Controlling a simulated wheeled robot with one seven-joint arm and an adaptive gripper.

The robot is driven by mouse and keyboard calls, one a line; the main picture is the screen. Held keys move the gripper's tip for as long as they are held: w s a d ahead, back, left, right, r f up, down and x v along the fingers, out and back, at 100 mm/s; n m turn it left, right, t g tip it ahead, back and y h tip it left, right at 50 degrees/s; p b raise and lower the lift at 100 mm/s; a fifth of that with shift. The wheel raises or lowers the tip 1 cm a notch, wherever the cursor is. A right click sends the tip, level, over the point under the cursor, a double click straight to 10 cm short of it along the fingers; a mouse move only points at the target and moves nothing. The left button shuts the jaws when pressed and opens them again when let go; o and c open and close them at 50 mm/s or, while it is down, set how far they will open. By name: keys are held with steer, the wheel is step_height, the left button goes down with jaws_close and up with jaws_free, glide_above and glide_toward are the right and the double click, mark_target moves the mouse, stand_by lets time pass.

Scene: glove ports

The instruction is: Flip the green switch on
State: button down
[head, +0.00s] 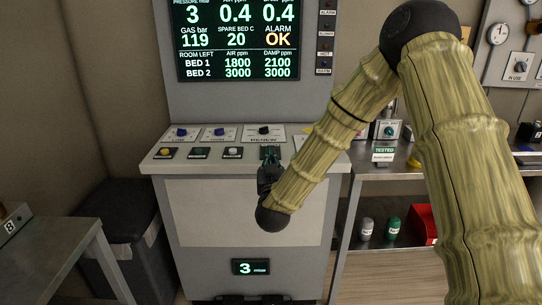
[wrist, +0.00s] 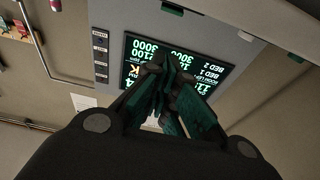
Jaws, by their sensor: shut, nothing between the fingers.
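A green control (head: 199,152) sits in the front row of the console's sloping top, between a yellow one and a white one. It is too small to tell whether it is on or off. My gripper (head: 270,153) is right of the white control, at the console's front edge, and hides what lies behind it there. I cannot tell whether it touches the panel. In the wrist view my gripper (wrist: 167,62) has its dark green fingers together, with nothing between them. The green control does not show clearly in the wrist view.
Knobs (head: 182,132) line the panel's back row, below a lit display (head: 237,40). A metal bench (head: 425,166) on the right holds a small box with a green knob (head: 389,131). A dark bin (head: 120,235) stands left of the console. My arm covers much of the right side.

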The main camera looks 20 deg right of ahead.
steer(key=shift+r, duration=0.3)
steer(key=shift+w+d, duration=0.1)
steer(key=shift+w, duration=0.05)
steer(key=p+x, duration=0.2)
steer(key=x, duration=0.7)
steer(key=shift+w+r, duration=0.1)
steer(key=shift+w, duration=0.05)
steer(key=shift+d+f, duration=0.1)
steer(key=shift+f, duration=0.85)
steer(key=shift+f+p, duration=0.35)
steer(key=shift+f, duration=0.7)
steer(key=shift+f, duration=0.1)
